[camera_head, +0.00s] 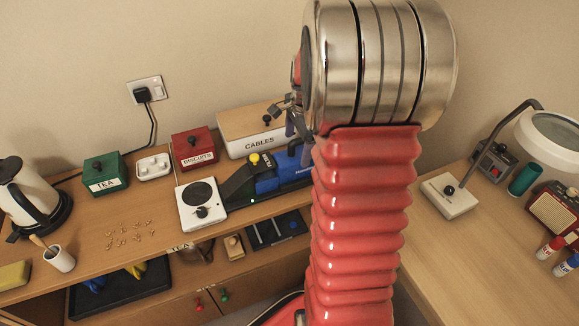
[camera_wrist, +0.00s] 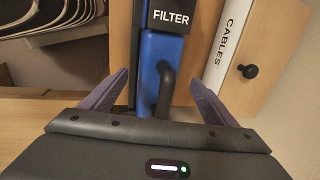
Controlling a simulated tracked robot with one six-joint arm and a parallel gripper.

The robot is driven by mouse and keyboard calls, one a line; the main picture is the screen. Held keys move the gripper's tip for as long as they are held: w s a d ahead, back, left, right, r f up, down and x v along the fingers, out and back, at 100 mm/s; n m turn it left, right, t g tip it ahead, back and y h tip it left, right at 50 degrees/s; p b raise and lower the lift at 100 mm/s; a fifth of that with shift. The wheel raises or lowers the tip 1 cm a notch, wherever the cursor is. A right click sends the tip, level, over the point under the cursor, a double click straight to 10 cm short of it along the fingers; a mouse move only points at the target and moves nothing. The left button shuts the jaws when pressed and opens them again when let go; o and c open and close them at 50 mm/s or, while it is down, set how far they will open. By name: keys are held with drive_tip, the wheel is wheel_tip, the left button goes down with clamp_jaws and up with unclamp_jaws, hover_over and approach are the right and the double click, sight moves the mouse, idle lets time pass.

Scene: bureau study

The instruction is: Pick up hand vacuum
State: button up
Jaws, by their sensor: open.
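The hand vacuum (camera_head: 268,183) is blue and black with a yellow knob on top. It lies on the desk in the head view, with its dark nozzle towards the left and its right end hidden behind my arm. In the wrist view the vacuum (camera_wrist: 157,58) shows its blue body, a black FILTER label and a black curved handle. My gripper (camera_head: 291,122) is partly hidden by my arm and is above the vacuum. In the wrist view my open gripper (camera_wrist: 160,82) has one finger on each side of the blue body and handle, apart from them.
The white CABLES box (camera_head: 257,141) with a wooden lid stands close behind the vacuum. A small white hotplate (camera_head: 201,204) stands left of the nozzle. A red BISCUITS box (camera_head: 194,148) is behind the hotplate. A lower shelf with a dark tray (camera_head: 277,230) lies in front.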

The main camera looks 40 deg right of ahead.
sight(295, 154)
drive_tip(key=shift+w+f, duration=0.2)
drive_tip(key=shift+f, duration=0.95)
drive_tip(key=shift+w+f, duration=0.2)
drive_tip(key=shift+f, duration=0.95)
drive_tip(key=shift+c, duration=0.5)
drive_tip(key=shift+r, duration=0.1)
clamp_jaws()
